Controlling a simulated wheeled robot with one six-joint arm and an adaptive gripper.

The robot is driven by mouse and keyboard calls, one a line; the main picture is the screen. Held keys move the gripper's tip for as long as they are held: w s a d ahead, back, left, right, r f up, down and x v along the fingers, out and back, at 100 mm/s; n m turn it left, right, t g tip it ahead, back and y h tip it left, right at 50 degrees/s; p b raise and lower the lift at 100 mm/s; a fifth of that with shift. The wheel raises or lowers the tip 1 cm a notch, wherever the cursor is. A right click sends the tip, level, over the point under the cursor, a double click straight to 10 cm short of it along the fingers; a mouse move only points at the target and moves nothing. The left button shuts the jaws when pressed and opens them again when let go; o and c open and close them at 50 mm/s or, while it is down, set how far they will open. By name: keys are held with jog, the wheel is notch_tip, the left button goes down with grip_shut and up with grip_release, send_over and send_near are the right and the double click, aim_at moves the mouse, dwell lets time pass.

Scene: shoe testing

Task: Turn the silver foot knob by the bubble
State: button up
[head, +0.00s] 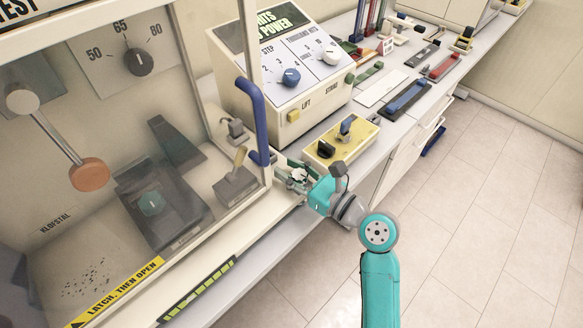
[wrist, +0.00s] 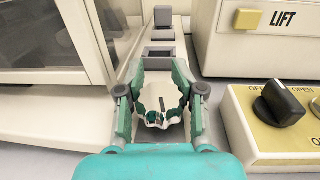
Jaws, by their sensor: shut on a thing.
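The silver foot knob (wrist: 160,92) shows in the wrist view as a pale, scalloped piece between my fingers, beside the foot of the glass-fronted test cabinet. My gripper (wrist: 158,104) is shut on it, with one green finger on each side. In the head view my gripper (head: 297,177) reaches in at the cabinet's front right corner, and the knob (head: 299,174) is a small light patch largely hidden by the fingers. I cannot make out the bubble clearly in either view.
A cabinet with a blue handle (head: 254,122) stands to the left. A cream control box (head: 290,119) stands behind my gripper. A yellow-topped switch box (head: 325,151) sits close on the right. More tools lie along the bench; the floor (head: 480,220) is clear.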

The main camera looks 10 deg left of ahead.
jog(key=n+g, duration=0.1)
jog(key=n+g+y, duration=0.1)
jog(key=g, duration=0.1)
jog(key=n+g+y, duration=0.1)
jog(key=g, duration=0.1)
jog(key=shift+s+n, duration=0.25)
jog(key=shift+n, duration=0.05)
grip_shut()
jog(key=shift+s+f+n+g+y, duration=0.15)
jog(key=shift+n+g, duration=0.45)
jog(key=shift+g, duration=0.35)
jog(key=shift+s+r+n+g+y, duration=0.1)
jog(key=shift+s+n+g+y, duration=0.1)
jog(key=shift+n+g, duration=0.6)
jog(key=shift+s+f+n+g+y, duration=0.15)
jog(key=shift+n+g, duration=0.25)
jog(key=shift+g, duration=0.75)
jog(key=shift+r, duration=0.1)
jog(key=shift+w, duration=0.1)
jog(key=o, duration=0.9)
grip_release()
jog(key=d, duration=1.2)
jog(key=shift+w, duration=0.35)
